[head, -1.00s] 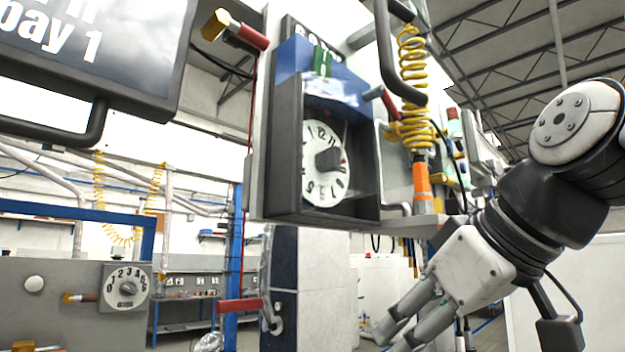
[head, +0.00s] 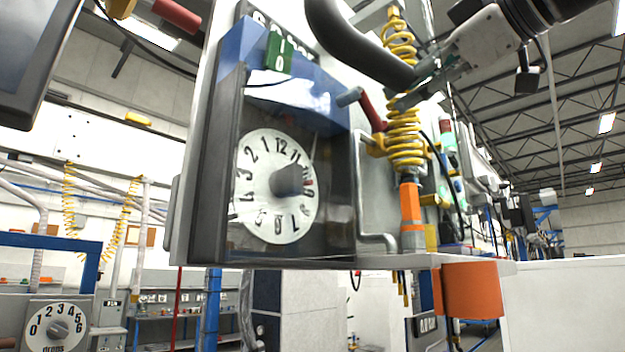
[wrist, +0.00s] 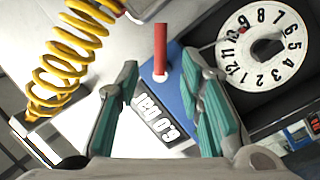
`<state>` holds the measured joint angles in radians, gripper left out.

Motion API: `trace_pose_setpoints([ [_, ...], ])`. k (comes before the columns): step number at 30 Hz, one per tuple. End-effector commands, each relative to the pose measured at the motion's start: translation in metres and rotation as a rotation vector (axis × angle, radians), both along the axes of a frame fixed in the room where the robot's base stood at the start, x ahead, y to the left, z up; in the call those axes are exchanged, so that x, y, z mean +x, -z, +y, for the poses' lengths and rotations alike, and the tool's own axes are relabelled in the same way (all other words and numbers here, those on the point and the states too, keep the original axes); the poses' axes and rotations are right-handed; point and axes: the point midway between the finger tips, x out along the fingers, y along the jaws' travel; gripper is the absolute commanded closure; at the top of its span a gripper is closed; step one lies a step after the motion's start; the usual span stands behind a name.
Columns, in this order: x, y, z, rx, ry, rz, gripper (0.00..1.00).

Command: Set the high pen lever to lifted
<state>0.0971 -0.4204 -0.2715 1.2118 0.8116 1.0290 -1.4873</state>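A red-handled lever (head: 371,110) with a grey end sits at the right side of the dial recorder (head: 228,150). I cannot read which lever is marked as the high pen. In the wrist view the red lever (wrist: 160,50) stands between my fingertips, beyond them, beside a blue panel. My gripper (head: 410,86) comes in from the upper right, just right of this lever, partly behind a thick dark pipe. In the wrist view my gripper (wrist: 160,68) is open and empty, its green-padded fingers apart. Another red lever (head: 176,15) with a brass end is at the top left.
A yellow coiled hose (head: 404,135) hangs close to the lever, on its right. The dark pipe (head: 350,45) curves above it. An orange cylinder (head: 472,290) is below right. A smaller dial (head: 58,328) is at the lower left.

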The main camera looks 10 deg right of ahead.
Motion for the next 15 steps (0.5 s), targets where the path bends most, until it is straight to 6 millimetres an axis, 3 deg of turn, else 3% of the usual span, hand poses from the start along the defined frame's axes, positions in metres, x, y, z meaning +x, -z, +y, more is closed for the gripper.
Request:
trace_pose_setpoints([
  [9, 0.057, -0.001, 0.019, 0.001, 0.001, 0.004, 0.65],
  [15, 0.080, 0.000, 0.027, 0.001, 0.000, 0.002, 0.65],
])
